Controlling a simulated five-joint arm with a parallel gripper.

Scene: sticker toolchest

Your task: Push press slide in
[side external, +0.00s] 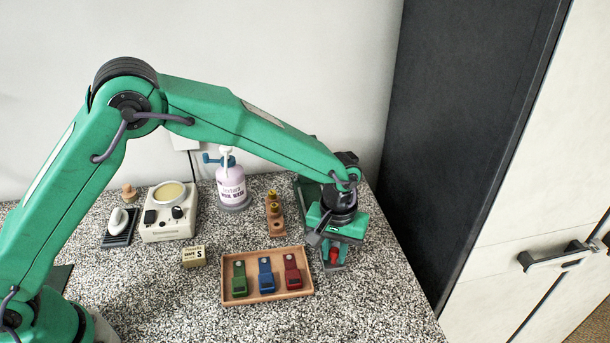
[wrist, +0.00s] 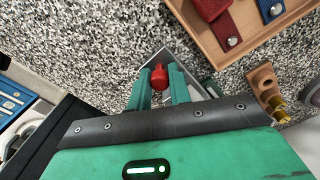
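A small red knob (wrist: 159,74) stands at a pale metal plate (wrist: 182,62), which looks like the press slide. The knob also shows in the side view (side external: 334,254), low under my gripper. My gripper (wrist: 160,80) points down at it, with its two green fingers apart and the knob between their tips. I cannot tell whether the fingers touch the knob. A dark green body (side external: 304,189), perhaps the press, shows behind my wrist in the side view. Most of it, and how far the slide stands out, is hidden.
A wooden tray (side external: 267,297) with green, blue and red tagged pieces lies left of my gripper. A wooden block with brass pieces (side external: 274,214) stands nearby. A purple bottle (side external: 231,183) and a cream device (side external: 168,224) are farther left. The counter's right edge is close.

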